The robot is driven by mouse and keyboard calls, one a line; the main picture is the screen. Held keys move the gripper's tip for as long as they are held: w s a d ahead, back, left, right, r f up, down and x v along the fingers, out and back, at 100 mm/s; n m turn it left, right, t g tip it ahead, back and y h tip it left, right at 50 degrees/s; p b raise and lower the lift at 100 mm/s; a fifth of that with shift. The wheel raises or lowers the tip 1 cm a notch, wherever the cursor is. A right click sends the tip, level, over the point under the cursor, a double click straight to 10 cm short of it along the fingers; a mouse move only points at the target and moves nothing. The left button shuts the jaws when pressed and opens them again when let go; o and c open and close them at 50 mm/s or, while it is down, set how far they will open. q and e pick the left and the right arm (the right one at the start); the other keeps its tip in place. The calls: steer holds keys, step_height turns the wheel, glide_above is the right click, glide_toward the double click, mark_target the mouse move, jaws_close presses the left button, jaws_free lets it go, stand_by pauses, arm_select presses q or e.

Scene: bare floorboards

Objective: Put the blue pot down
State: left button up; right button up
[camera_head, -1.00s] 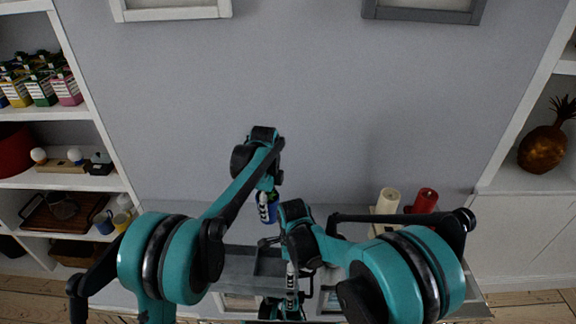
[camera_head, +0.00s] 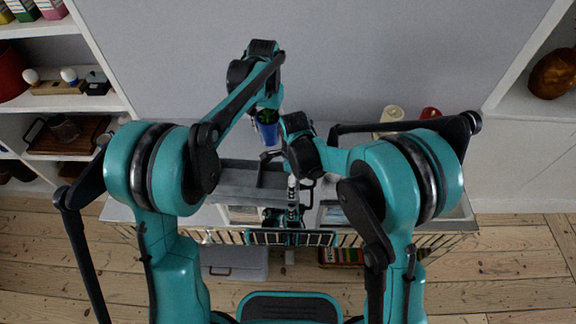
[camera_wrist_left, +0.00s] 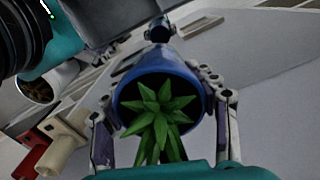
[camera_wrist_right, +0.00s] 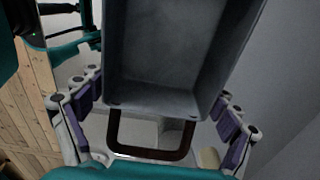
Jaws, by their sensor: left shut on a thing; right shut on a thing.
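The blue pot (camera_head: 267,132) with a spiky green plant hangs in my left gripper (camera_head: 266,116), beyond the grey tray in the head view. In the left wrist view the pot (camera_wrist_left: 163,62) sits between the two fingers, which are shut on its sides. The plant (camera_wrist_left: 158,112) faces that camera. My right gripper (camera_head: 292,188) is at the tray's right part. In the right wrist view its fingers flank the end of a deep grey tray (camera_wrist_right: 172,100) with a dark brown handle (camera_wrist_right: 150,154). The exact finger contact on the tray is unclear.
A cream candle (camera_head: 390,117) and a red candle (camera_head: 430,114) stand to the right on the counter (camera_head: 455,207). Shelves flank the wall on both sides. My arms hide part of the counter. Floorboards (camera_head: 500,255) lie in front.

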arm_select(q)
steer(key=shift+f, duration=0.4)
glide_toward(271, 148)
steer(key=s+f, duration=0.2)
steer(key=s, duration=0.1)
steer(key=s+f, duration=0.1)
steer(key=s, duration=0.1)
steer(key=shift+d+f, duration=0.25)
steer(key=shift+f, duration=0.1)
steer(key=o, duration=1.7)
steer(key=shift+f, duration=0.1)
